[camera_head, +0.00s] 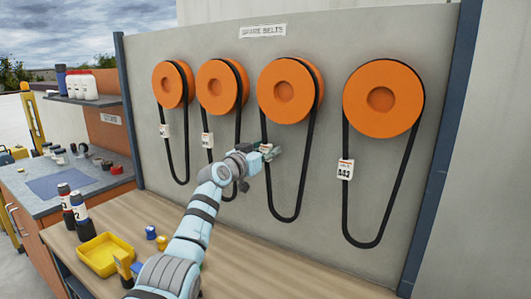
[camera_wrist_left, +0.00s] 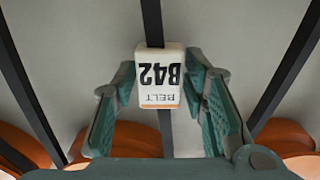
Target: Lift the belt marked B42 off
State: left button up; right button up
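The belt marked B42 is a black loop (camera_head: 308,165) hanging from the third orange pulley (camera_head: 286,91) from the left on the grey board. Its white tag (camera_wrist_left: 161,90) reads BELT B42, upside down in the left wrist view. My left gripper (camera_head: 268,152) is at this belt's left strand, at tag height, and partly covers the tag in the head view. In the left wrist view the gripper's green fingers (camera_wrist_left: 168,103) stand apart, one on each side of the tag, not visibly closed on it. My right gripper is not in view.
Other belts hang on both sides, including one on the right pulley (camera_head: 383,98) with its own tag (camera_head: 345,169). Below is a wooden bench (camera_head: 260,270) with a yellow tray (camera_head: 106,254) and dark bottles (camera_head: 82,216). A side counter (camera_head: 60,185) stands at left.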

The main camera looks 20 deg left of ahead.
pick_arm(q)
grip_shut()
jog(key=shift+r, duration=0.2)
jog(key=shift+r+p, duration=0.55)
